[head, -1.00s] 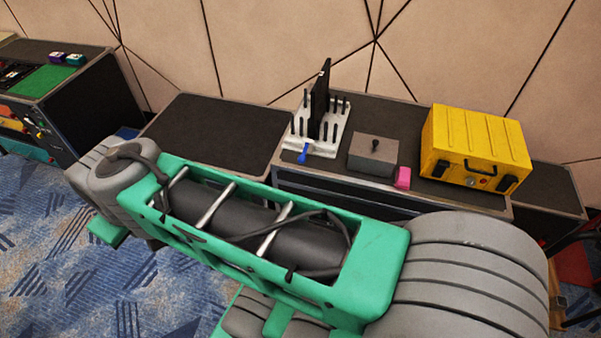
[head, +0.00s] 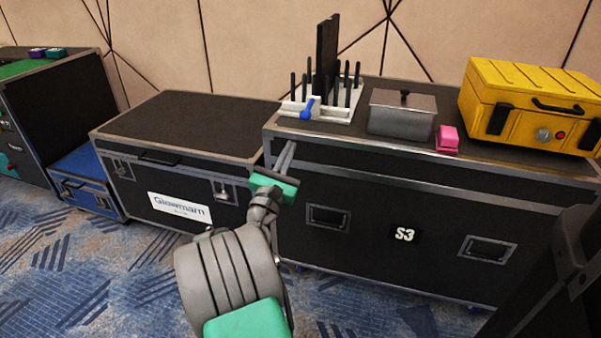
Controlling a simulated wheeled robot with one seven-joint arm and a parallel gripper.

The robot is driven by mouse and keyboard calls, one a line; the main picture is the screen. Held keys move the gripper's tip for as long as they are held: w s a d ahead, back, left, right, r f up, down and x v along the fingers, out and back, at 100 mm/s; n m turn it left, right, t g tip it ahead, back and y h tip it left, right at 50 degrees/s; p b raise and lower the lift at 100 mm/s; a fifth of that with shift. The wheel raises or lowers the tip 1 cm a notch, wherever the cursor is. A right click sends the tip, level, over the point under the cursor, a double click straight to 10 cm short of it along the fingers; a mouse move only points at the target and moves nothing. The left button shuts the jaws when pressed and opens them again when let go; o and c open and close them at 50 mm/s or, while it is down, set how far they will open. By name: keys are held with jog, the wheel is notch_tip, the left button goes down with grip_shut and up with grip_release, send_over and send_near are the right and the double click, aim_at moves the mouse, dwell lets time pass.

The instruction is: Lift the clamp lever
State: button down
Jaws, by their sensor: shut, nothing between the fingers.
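The blue clamp lever (head: 307,108) is at the front of a white rack (head: 345,107) on top of the black flight case marked S3. The rack holds a tall dark panel (head: 326,60) upright among several black pegs. My gripper (head: 286,155) is in front of the case, below and a little left of the lever, with its fingers pointing up. The fingers are together and empty, apart from the lever.
A grey lidded metal box (head: 402,114), a pink block (head: 447,138) and a yellow case (head: 532,107) stand right of the rack. A lower black flight case (head: 190,122) with a clear top stands to the left. Blue carpet (head: 70,260) lies in front.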

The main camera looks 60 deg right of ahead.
aim_at(301, 132)
jog(key=f+n, duration=0.2)
jog(key=f+n+t+h, duration=0.1)
jog(key=shift+s+a+n+b, duration=0.2)
jog(key=shift+s+n+b, duration=0.1)
jog(key=shift+s+b, duration=0.1)
jog(key=shift+r, duration=0.1)
jog(key=p+x, duration=0.1)
jog(key=x, duration=0.9)
jog(key=shift+w+p, duration=0.1)
jog(key=shift+p, duration=0.25)
